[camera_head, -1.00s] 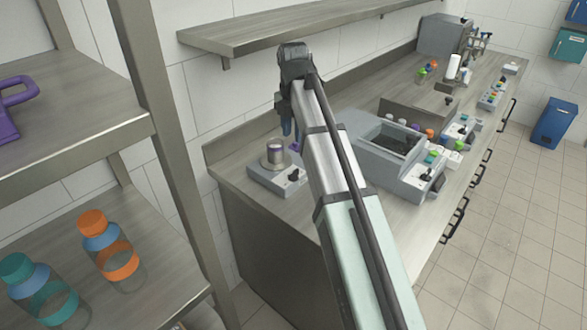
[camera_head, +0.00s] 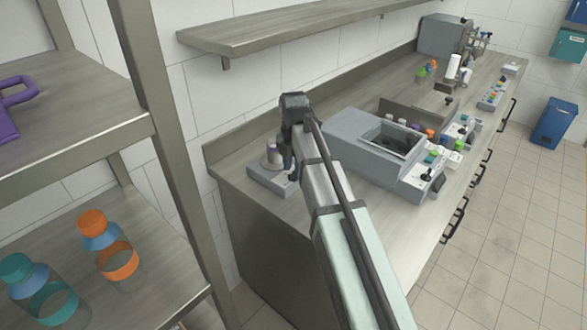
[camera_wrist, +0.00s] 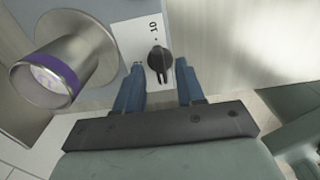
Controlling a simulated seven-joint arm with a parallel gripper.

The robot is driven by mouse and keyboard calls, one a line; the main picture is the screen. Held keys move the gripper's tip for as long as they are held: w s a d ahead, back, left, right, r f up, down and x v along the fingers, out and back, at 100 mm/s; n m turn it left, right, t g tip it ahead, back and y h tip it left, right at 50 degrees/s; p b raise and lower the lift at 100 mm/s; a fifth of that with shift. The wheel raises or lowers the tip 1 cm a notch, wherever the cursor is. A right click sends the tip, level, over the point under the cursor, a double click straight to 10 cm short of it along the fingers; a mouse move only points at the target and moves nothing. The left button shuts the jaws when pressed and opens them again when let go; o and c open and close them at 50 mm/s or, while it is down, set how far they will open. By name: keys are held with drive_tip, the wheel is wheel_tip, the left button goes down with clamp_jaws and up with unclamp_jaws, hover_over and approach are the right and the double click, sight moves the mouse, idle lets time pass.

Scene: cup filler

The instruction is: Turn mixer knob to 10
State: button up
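The mixer (camera_head: 258,181) is a low grey box at the near left end of the counter. Its black knob (camera_wrist: 158,58) shows in the wrist view on a white panel, between the fingertips of my gripper (camera_wrist: 160,83). The fingers are blue, open and apart, with a gap on each side of the knob. The knob's narrow part points toward my gripper. A "10" mark is printed on the panel, on the far side of the knob. In the head view my gripper (camera_head: 291,167) is over the mixer's right part, and the arm hides some of it.
A metal cup with a purple band (camera_wrist: 62,80) stands on the mixer, close left of my fingers in the wrist view. A larger grey machine (camera_head: 365,150) stands farther along the counter (camera_head: 225,170). A shelf (camera_head: 260,35) is on the wall above.

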drive_tip(key=shift+f, duration=0.6)
clamp_jaws()
